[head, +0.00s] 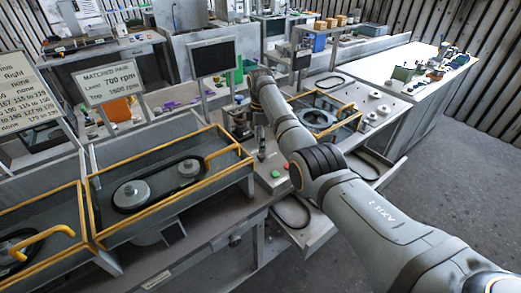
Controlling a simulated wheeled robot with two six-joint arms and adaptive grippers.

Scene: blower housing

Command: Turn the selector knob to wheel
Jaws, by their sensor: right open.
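My right arm comes in from the lower right, and its gripper (261,150) points down over the grey control panel (262,187) between the two machine bays. The gripper is open, with its fingertips low and close to the panel. A green button (275,174) and a red button (287,167) are on the panel just in front of the gripper. I cannot make out the selector knob clearly; the gripper and arm cover the spot around the fingertips. I cannot tell whether the fingers touch anything. My left gripper is not in view.
A yellow-edged bay with a belt and two pulleys (131,194) lies to the left. Another bay with a round housing (318,117) lies behind my right arm. A dark screen (213,57) and a "MATCHED PAIR" sign (110,82) stand behind. Open floor (450,190) is at right.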

